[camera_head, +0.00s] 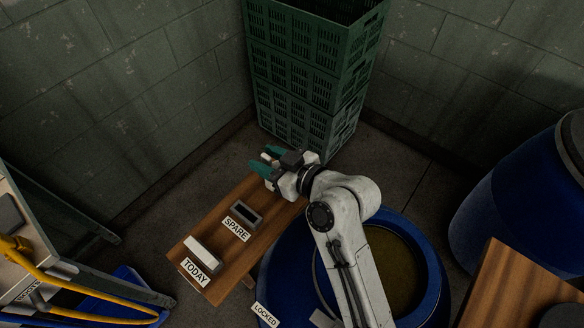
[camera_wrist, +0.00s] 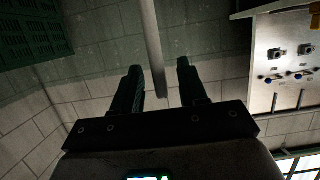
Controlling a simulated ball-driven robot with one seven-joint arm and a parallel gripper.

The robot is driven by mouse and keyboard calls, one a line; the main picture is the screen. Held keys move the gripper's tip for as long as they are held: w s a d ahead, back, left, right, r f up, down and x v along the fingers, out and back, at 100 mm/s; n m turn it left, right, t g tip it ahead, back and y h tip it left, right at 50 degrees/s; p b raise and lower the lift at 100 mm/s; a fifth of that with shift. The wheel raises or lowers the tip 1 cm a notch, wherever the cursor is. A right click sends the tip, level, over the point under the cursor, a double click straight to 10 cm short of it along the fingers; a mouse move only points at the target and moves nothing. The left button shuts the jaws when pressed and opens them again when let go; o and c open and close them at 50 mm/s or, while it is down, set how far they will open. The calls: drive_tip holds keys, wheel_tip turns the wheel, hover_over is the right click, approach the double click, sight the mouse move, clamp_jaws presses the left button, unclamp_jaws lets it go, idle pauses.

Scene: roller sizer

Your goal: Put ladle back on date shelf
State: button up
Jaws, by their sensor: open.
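The wooden shelf (camera_head: 262,214) carries a TODAY label (camera_head: 195,272) with a pale block (camera_head: 203,252) behind it, and a SPARE label (camera_head: 237,229) beside a dark-centred grey holder (camera_head: 246,213). My gripper (camera_head: 267,160) is over the shelf's far end, its teal fingers apart. In the wrist view my gripper (camera_wrist: 161,82) is also open, with a wall behind it. A grey bar (camera_wrist: 152,45) shows between and beyond the fingers there; I cannot tell what it is. I cannot make out a ladle for certain in either view.
Stacked green crates (camera_head: 310,75) stand behind my gripper in the corner. A blue drum (camera_head: 432,262) with a LOCKED label (camera_head: 265,315) stands under my arm, right of the shelf. Another blue drum (camera_head: 525,200) is at right. Yellow hoses (camera_head: 75,288) run at lower left.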

drive_tip(key=b+v, duration=0.1)
drive_tip(key=v, duration=0.9)
